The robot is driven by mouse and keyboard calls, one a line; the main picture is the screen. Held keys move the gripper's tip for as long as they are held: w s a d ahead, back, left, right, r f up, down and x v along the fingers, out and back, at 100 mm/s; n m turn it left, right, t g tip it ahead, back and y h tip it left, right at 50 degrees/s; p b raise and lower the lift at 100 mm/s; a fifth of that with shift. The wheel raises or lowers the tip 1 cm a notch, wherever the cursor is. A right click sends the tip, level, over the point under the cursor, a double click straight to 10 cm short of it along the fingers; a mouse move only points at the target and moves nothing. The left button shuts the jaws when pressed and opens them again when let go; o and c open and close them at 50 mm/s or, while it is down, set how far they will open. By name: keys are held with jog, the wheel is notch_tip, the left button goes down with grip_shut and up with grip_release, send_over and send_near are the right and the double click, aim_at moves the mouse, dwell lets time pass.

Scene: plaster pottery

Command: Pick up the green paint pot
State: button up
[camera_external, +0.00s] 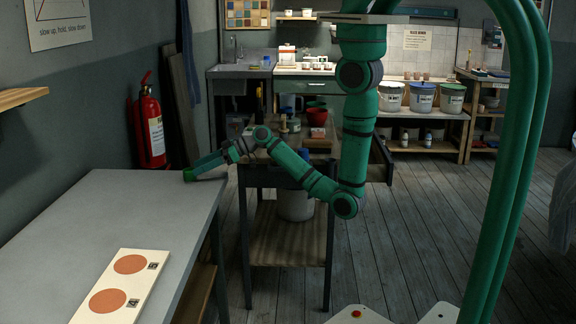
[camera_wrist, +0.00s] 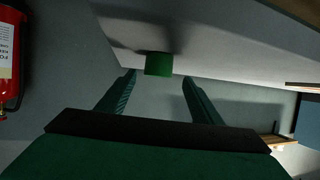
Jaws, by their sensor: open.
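The green paint pot (camera_wrist: 159,64) shows in the wrist view as a small green block shape beyond my fingertips, centred between them. It stands on the pale grey table (camera_external: 130,207), near its far right corner. In the external view the pot (camera_external: 188,176) is a small green patch at the tip of my gripper (camera_external: 205,163), partly merged with it. My gripper (camera_wrist: 158,79) is open, with its two fingers spread to either side and nothing held. The wrist view shows a narrow gap between the fingertips and the pot.
A cream board (camera_external: 122,290) with orange discs lies on the near part of the table. A red fire extinguisher (camera_external: 150,125) hangs on the wall behind. A wooden cart (camera_external: 285,245) with pots stands right of the table. The middle of the tabletop is clear.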

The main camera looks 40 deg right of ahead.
aim_at(190, 175)
jog(key=shift+f+x, duration=0.15)
jog(key=shift+x, duration=1.2)
jog(key=shift+f+x, duration=0.1)
jog(key=shift+x, duration=1.3)
jog(key=shift+d, duration=0.2)
jog(key=c, duration=1.2)
